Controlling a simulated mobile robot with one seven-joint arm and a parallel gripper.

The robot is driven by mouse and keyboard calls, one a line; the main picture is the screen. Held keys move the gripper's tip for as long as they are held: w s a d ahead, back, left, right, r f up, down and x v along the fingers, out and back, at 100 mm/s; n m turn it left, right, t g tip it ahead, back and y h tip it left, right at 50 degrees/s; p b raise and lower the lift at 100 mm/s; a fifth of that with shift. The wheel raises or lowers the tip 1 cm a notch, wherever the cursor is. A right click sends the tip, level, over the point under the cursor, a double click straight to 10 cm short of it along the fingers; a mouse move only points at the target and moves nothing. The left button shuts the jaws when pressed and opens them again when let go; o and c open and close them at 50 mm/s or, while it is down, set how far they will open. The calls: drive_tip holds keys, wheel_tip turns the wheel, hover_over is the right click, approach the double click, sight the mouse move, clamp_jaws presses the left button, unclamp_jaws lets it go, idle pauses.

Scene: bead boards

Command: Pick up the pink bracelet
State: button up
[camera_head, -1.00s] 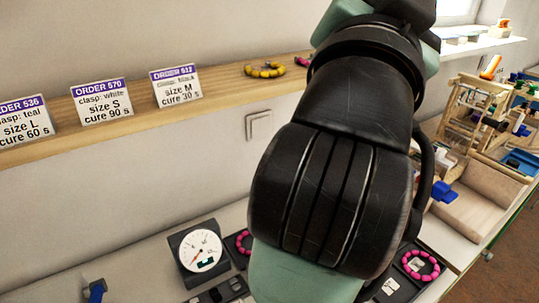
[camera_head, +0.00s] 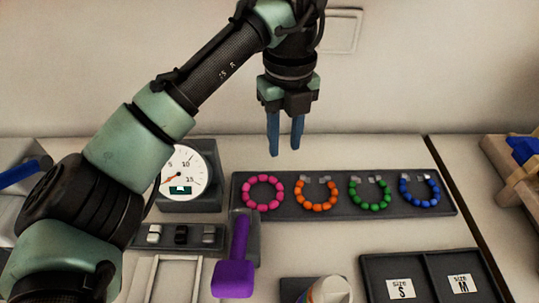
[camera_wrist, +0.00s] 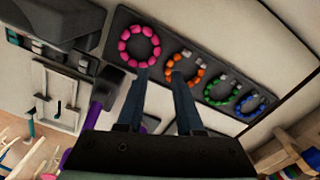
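The pink bracelet (camera_head: 263,192) is a closed ring of pink beads lying at the left end of a dark bead board (camera_head: 334,205). It also shows in the wrist view (camera_wrist: 139,46), just beyond my left fingertip. My gripper (camera_head: 285,150) points down above the board, with its two blue fingers apart and nothing between them. In the head view it appears above and slightly right of the pink bracelet, and it is not touching it. In the wrist view the fingertips (camera_wrist: 160,72) appear between the pink and orange bracelets.
Orange (camera_head: 317,193), green (camera_head: 370,193) and blue (camera_head: 419,189) bead strands lie right of the pink one. A dial gauge (camera_head: 200,172) stands left of the board. A purple tool (camera_head: 236,262) lies in front.

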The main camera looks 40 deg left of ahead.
drive_tip(key=b, duration=0.1)
hover_over(279, 185)
wheel_tip(279, 185, down, 7)
drive_tip(key=shift+d+r, duration=0.15)
wheel_tip(279, 185, down, 4)
drive_tip(key=shift+f+b, duration=0.25)
drive_tip(key=shift+b, duration=0.3)
clamp_jaws()
